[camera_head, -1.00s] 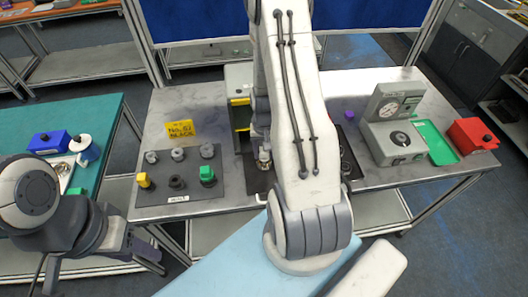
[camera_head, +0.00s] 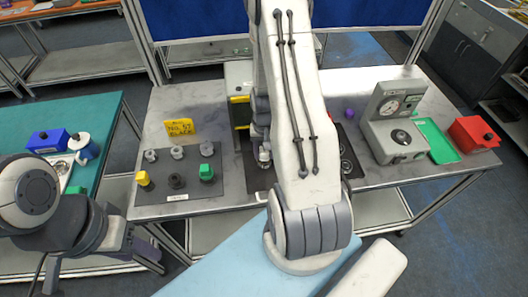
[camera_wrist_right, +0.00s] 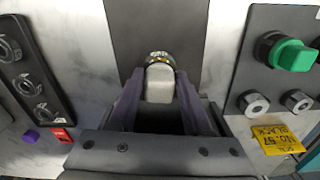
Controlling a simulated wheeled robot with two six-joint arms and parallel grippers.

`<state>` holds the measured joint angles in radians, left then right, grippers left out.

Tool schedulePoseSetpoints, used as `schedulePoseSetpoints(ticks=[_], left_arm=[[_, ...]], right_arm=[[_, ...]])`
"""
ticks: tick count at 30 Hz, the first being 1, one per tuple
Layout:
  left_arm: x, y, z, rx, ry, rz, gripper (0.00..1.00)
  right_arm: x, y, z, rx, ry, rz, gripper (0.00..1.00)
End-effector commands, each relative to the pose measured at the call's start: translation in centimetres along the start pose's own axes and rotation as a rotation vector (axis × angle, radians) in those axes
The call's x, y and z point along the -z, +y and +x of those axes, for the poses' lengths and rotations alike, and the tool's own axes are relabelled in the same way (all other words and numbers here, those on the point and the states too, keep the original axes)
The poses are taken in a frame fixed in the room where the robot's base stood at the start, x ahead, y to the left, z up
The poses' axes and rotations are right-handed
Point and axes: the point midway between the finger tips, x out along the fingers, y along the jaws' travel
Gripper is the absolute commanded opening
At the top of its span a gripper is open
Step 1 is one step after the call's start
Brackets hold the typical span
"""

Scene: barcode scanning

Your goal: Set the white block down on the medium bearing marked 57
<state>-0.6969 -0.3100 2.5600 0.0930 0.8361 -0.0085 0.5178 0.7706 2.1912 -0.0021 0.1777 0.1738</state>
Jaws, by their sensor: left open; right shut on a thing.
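A white block (camera_wrist_right: 160,88) sits between the two fingers of my right gripper (camera_wrist_right: 160,100) in the right wrist view, and the gripper is shut on it. A dark ring-shaped bearing with a pale marked band (camera_wrist_right: 160,57) shows just past the block's far end. I cannot tell whether the block touches it, and its marking is too small to read. In the head view my right gripper (camera_head: 263,152) is largely hidden behind my own arm, over a dark plate. My left gripper (camera_head: 150,256) is low at the left, open, away from the bench objects.
A dark board (camera_head: 222,177) carries several knobs and pegs, with a yellow card (camera_head: 180,127) marked No. 57 behind it. A black tray of rings (camera_wrist_right: 30,70) lies on the other side. A grey gauge device (camera_head: 393,140), green tray (camera_head: 436,140) and red box (camera_head: 472,134) stand right.

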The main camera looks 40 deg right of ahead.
Motion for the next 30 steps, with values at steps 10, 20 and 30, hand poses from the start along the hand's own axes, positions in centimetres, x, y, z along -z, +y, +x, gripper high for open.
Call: schedulePoseSetpoints(ticks=[10,20,30], left_arm=[[0.0,0.0,0.5,0.0,0.0,0.0,0.5],[0.0,0.0,0.6,0.0,0.0,0.0,0.5],[-0.1,-0.1,1.0,0.0,0.0,0.0,0.5]], right_arm=[[0.0,0.0,0.7,0.0,0.0,0.0,0.0],[0.0,0.0,0.7,0.0,0.0,0.0,0.0],[0.0,0.0,1.3,0.0,0.0,0.0,0.69]])
